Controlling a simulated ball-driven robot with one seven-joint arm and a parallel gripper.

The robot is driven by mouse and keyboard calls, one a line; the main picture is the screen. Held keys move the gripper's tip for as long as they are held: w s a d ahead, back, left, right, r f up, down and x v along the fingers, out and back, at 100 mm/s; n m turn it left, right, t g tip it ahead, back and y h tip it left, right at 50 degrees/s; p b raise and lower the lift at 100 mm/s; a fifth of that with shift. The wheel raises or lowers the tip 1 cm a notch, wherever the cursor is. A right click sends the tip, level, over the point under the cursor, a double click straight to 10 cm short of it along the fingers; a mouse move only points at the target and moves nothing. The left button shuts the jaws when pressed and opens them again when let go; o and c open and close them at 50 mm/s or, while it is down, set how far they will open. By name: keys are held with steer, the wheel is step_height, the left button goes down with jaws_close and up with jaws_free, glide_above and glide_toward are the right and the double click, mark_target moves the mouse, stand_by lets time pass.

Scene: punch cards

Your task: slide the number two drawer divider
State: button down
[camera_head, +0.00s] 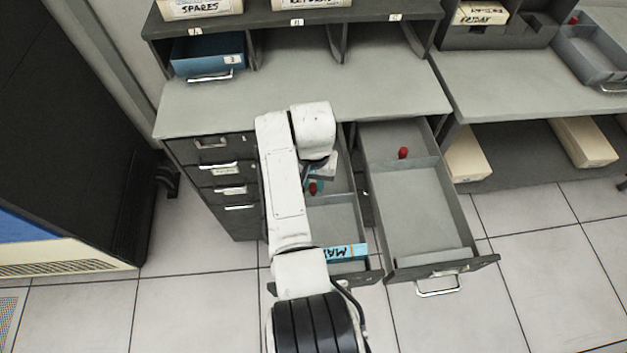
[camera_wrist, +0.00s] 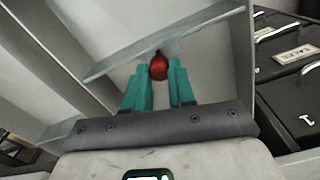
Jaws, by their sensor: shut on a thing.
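A drawer divider (camera_wrist: 205,38), a thin grey plate with a red knob (camera_wrist: 159,67), crosses an open drawer in the wrist view. My gripper (camera_wrist: 160,72) has its teal fingers shut on the knob, one on each side. In the head view the red knob (camera_head: 313,188) shows beside my white wrist, inside the middle open drawer (camera_head: 334,215). My arm hides much of that drawer and most of the divider. I cannot read a number two on the drawer.
A second open drawer (camera_head: 408,215) on the right has its own red-knobbed divider (camera_head: 403,153) near its back. A blue-labelled card (camera_head: 345,252) lies at the middle drawer's front. Shut drawers (camera_head: 228,170) stand left. The grey counter (camera_head: 300,90) is above.

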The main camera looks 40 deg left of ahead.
mark_target(313, 184)
steer(key=shift+a, duration=0.1)
steer(key=c, duration=1.2)
jaws_free()
steer(key=shift+w, duration=0.1)
step_height(313, 184, up, 11)
steer(key=shift+f, duration=0.1)
